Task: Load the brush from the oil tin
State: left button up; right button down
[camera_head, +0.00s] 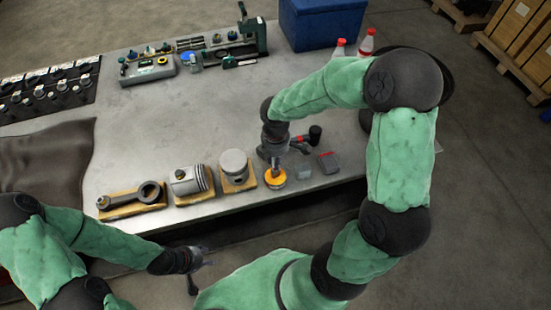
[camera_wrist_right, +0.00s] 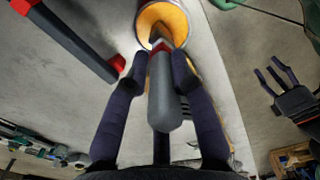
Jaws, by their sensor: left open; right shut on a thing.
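The oil tin (camera_head: 275,181) is a small round tin with orange-yellow contents near the table's front edge. Its rim and amber oil (camera_wrist_right: 179,15) show at the top of the right wrist view. The brush (camera_wrist_right: 165,98) has a grey handle and a red band. My right gripper (camera_head: 274,160) is shut on it directly above the tin; the fingers (camera_wrist_right: 160,70) flank the handle. The bristle end lies over or inside the tin's opening; how deep it reaches I cannot tell. My left gripper (camera_head: 203,256) is open and empty, in front of the table edge.
A grey-red block (camera_head: 328,162) is to the right. The table's middle is clear.

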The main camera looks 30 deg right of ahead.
jog(key=shift+r+p, duration=3.1)
jog(key=shift+r, duration=0.45)
jog(key=shift+f, duration=0.1)
